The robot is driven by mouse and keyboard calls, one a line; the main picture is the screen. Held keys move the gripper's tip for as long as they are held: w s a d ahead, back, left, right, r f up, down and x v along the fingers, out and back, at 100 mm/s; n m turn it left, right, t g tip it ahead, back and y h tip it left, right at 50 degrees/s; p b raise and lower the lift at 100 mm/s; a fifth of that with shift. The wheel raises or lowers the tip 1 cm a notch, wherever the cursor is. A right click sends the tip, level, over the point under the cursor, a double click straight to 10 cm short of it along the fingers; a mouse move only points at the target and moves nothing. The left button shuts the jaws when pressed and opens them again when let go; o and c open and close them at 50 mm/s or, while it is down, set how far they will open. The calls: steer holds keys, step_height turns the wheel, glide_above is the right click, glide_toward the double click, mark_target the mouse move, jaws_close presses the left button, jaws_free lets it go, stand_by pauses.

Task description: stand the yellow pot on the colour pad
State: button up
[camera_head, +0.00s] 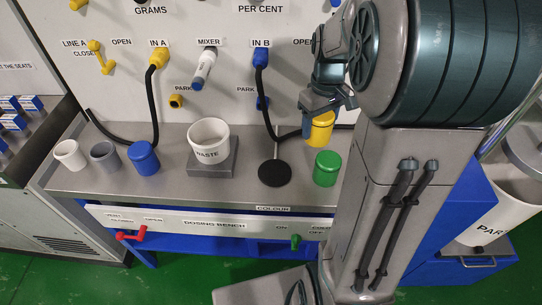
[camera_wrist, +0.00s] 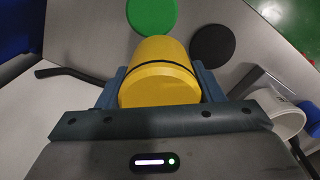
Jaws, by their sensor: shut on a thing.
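The yellow pot (camera_head: 320,132) is in my gripper (camera_head: 316,116), at the back right of the bench, behind the green pot. In the wrist view the yellow pot (camera_wrist: 160,82) lies between both fingers of my gripper (camera_wrist: 161,90), which are shut on its sides. It appears to be off the bench top, though its base is hard to see. The colour pad, a black round disc (camera_head: 275,174), lies to the left and nearer the front, behind the COLOUR label. Its top is bare of pots; the disc also shows in the wrist view (camera_wrist: 213,43).
A green pot (camera_head: 327,168) stands right of the pad. The white WASTE pot (camera_head: 209,140) stands on a grey block left of it, with blue (camera_head: 143,158), grey (camera_head: 104,155) and white (camera_head: 69,154) pots further left. The IN B hose (camera_head: 266,105) hangs behind the pad.

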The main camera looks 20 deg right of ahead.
steer(key=a+f, duration=0.2)
steer(key=a, duration=0.1)
steer(key=a+f, duration=0.2)
steer(key=a, duration=0.2)
steer(key=a+f, duration=0.2)
steer(key=a, duration=0.1)
steer(key=shift+w+a+f, duration=0.25)
steer(key=shift+a, duration=0.15)
steer(key=shift+a+f, duration=0.1)
steer(key=shift+f, duration=1.95)
steer(key=shift+f, duration=0.2)
steer(key=o, duration=1.1)
steer(key=shift+r, duration=0.1)
